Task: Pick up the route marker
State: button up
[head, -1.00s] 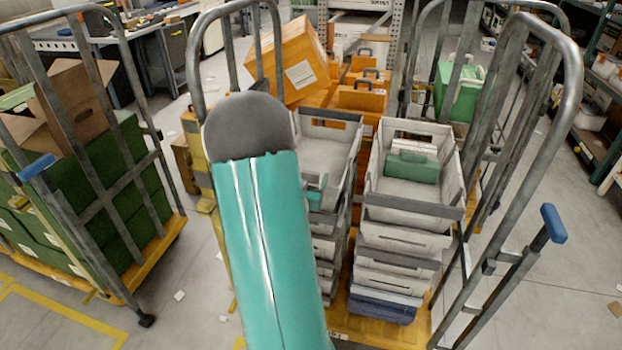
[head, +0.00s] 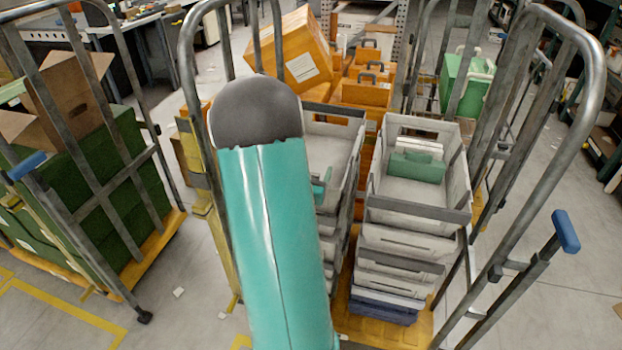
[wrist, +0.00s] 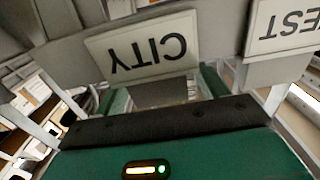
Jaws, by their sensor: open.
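My gripper (wrist: 164,90) shows in the wrist view with its two green fingers apart and a grey surface beyond the gap. A pale plate reading CITY (wrist: 148,47), upside down, lies just beyond the fingers. A second plate, cut off and reading EST (wrist: 284,33), is at the right. I cannot tell which thing, if any, is the route marker. In the head view my teal arm hides most of my gripper; a small teal part (head: 322,190) shows beside it at the left crate stack (head: 335,128).
A right crate stack (head: 415,215) holds a green item (head: 417,168) and pale ones in its top crate. Metal cage bars (head: 560,110) rise at right. Orange cases (head: 368,92) stand behind. A trolley with green boxes (head: 125,200) is at left.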

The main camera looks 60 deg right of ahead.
jog(key=c, duration=1)
jog(key=shift+c, duration=0.2)
